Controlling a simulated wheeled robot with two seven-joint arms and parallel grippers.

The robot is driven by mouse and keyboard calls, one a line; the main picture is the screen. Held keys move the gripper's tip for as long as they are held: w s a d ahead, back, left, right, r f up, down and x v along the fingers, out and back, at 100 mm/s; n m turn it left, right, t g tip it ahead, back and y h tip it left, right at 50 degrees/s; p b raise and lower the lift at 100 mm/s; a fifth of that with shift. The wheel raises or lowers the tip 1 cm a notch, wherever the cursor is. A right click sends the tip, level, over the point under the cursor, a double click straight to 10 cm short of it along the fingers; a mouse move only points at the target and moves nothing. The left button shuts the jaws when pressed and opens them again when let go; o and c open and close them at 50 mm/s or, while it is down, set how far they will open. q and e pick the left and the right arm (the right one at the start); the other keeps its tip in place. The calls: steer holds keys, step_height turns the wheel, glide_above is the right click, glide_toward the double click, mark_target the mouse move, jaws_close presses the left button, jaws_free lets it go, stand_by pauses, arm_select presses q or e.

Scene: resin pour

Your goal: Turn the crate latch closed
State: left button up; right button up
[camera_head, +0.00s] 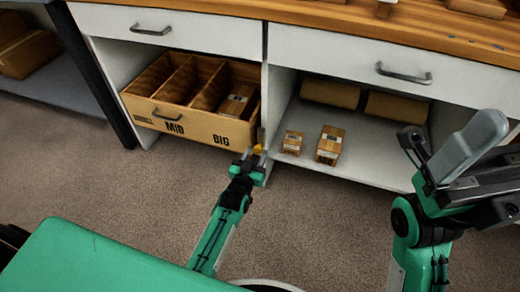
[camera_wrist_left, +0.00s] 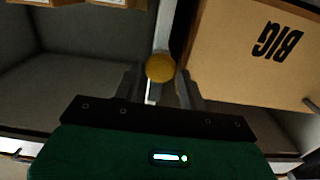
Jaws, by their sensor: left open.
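The wooden crate (camera_head: 190,124), marked MID and BIG, sits in the left bay under the counter. Its front also shows in the left wrist view (camera_wrist_left: 235,50). A round yellow knob (camera_head: 257,149), seemingly part of the latch, is at the crate's right end by the white upright. It also shows in the left wrist view (camera_wrist_left: 160,68). My left gripper (camera_head: 252,155) is open at the knob, with the knob between or just beyond the fingertips; contact cannot be told. The latch's angle is unclear. My right gripper (camera_head: 455,165) is raised at the right, its jaw state unclear.
Two small boxes (camera_head: 292,142) (camera_head: 330,145) stand on the right bay's shelf, with larger brown boxes (camera_head: 330,93) behind. Closed white drawers (camera_head: 180,30) run above the bays. A box (camera_head: 237,100) lies in the crate's right compartment. The carpet in front is clear.

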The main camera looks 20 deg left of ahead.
mark_target(261, 138)
arm_select(q)
steer(key=shift+w+d+b, duration=0.1)
steer(key=shift+w+b, duration=0.6)
steer(key=shift+w, duration=1.6)
jaws_close()
